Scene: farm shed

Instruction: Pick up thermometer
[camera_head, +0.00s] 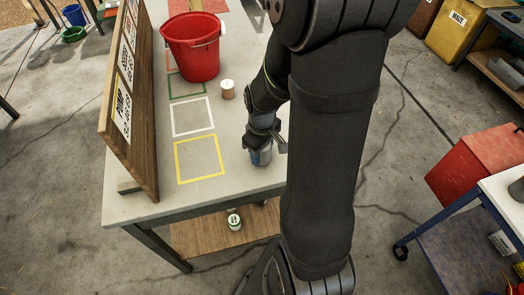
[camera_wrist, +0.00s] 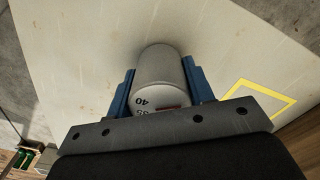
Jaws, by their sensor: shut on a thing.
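The thermometer (camera_wrist: 160,72) is a short grey-white cylinder with a dial face showing numbers such as 40 and 35 in the wrist view. My gripper (camera_wrist: 160,90) is shut on it, with one blue finger on each side. In the head view, my gripper (camera_head: 262,155) is low over the tabletop near the front edge, right of the yellow square. There the thermometer is mostly hidden by the fingers. Whether it touches the table is hard to tell.
The pale table (camera_head: 225,140) bears yellow (camera_head: 178,168), white and green outlined squares. A red bucket (camera_head: 192,50) stands at the back, and a small brown jar with a white lid (camera_head: 227,90) stands near the squares. A wooden sign board (camera_head: 140,120) lines the left edge.

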